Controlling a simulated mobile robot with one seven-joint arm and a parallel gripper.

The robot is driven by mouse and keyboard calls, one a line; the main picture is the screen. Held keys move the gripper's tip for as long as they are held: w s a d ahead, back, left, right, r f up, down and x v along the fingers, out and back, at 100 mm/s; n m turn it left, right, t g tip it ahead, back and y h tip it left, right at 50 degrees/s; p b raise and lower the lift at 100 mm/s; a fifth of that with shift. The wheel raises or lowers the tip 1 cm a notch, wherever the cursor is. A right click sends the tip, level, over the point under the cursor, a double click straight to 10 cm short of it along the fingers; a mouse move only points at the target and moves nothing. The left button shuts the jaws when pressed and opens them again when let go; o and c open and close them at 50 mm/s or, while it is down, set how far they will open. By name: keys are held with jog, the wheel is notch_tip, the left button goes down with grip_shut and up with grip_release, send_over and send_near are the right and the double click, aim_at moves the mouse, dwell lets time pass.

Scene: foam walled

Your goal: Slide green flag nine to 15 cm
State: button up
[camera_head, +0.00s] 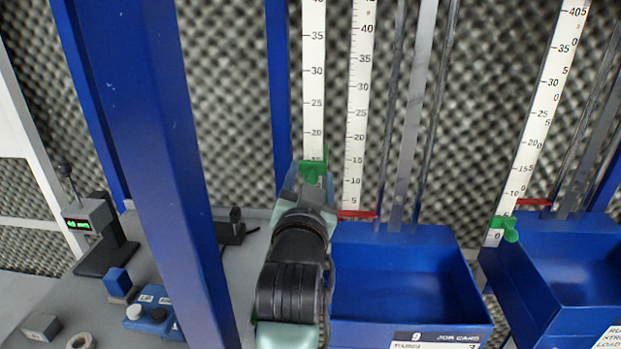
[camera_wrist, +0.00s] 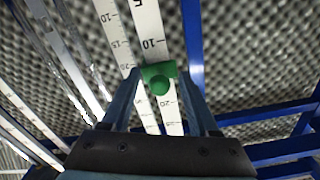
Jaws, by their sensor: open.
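The green flag (camera_head: 313,170) sits on a tall white scale (camera_head: 314,80), left of a blue bin labelled 9 (camera_head: 440,336). In the head view it is below the 20 mark, and my gripper (camera_head: 311,180) is right at it. In the wrist view the green flag (camera_wrist: 159,78), with its round knob, lies between the fingertips of my open gripper (camera_wrist: 162,82). Gaps show beside the knob. There the flag covers the scale between the 10 and 20 marks; its exact reading cannot be told.
A red flag (camera_head: 356,214) sits low on the neighbouring scale (camera_head: 358,100). Another green flag (camera_head: 505,229) is low on the right-hand scale (camera_head: 545,100). A blue post (camera_head: 165,170) stands left of my arm. Small devices (camera_head: 98,230) are on the grey bench.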

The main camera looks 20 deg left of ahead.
jog(key=shift+s, duration=0.15)
jog(key=shift+s+d+f+b, duration=0.1)
jog(key=shift+s+b, duration=0.2)
jog(key=b+v, duration=0.4)
jog(key=v, duration=0.8)
jog(key=shift+b, duration=0.4)
jog(key=s+d+r+t+h+b, duration=0.2)
jog(key=s+d+r+t, duration=0.2)
jog(key=d+r, duration=0.3)
jog(key=s+d+r+t+h+b, duration=0.2)
jog(key=s+d+r+t, duration=0.3)
jog(key=r, duration=0.8)
jog(key=d+t+h, duration=0.1)
jog(key=d, duration=0.2)
